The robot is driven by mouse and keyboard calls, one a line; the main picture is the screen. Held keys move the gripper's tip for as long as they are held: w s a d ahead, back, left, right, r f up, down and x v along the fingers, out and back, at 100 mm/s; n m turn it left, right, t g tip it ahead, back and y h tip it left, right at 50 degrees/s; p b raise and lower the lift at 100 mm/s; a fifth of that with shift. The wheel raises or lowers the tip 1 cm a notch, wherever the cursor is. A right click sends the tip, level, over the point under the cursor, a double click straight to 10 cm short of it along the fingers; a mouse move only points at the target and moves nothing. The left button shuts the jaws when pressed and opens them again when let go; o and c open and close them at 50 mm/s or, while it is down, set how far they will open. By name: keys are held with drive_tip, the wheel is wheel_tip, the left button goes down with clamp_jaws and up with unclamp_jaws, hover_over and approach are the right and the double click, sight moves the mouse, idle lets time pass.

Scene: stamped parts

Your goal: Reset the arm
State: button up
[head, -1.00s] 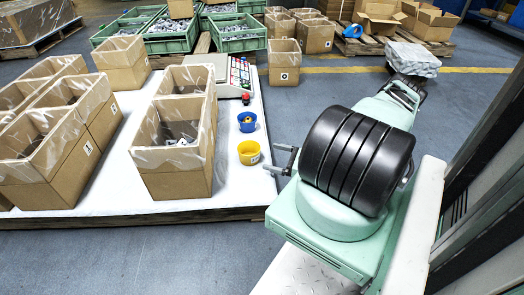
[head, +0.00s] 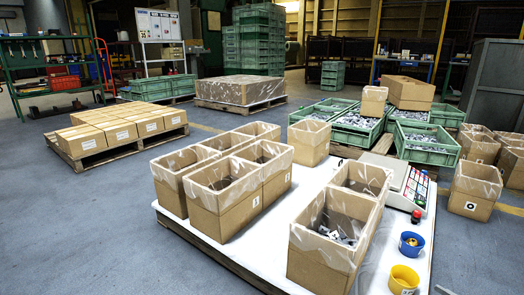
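Only a small grey tip of my gripper (head: 444,290) shows, at the bottom edge of the head view, right of the yellow cup (head: 404,279). The rest of my gripper and arm is out of the frame. Whether the fingers are open or shut, or hold anything, cannot be seen.
The white-topped pallet (head: 262,243) bears open cardboard boxes (head: 335,240), a blue cup (head: 411,244) and a scale with a keypad (head: 413,185). Green crates (head: 428,143) of metal parts stand behind. A pallet of flat cartons (head: 118,132) is at left. Grey floor (head: 70,225) is clear at front left.

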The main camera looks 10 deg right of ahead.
drive_tip(key=w+a+r+n+g+h, duration=0.1)
drive_tip(key=a+r+n+g+h, duration=0.9)
drive_tip(key=a+r+n, duration=2)
drive_tip(key=s+a+r+n+g+y+p, duration=0.5)
drive_tip(key=s+a+r+n+p, duration=0.4)
drive_tip(key=s+a+r+p, duration=0.55)
wheel_tip(320, 180, up, 38)
drive_tip(key=w+a+g+h+p, duration=0.1)
drive_tip(key=p, duration=3.3)
drive_tip(key=shift+w+a+r+p, duration=0.15)
drive_tip(key=shift+w+a+p, duration=0.15)
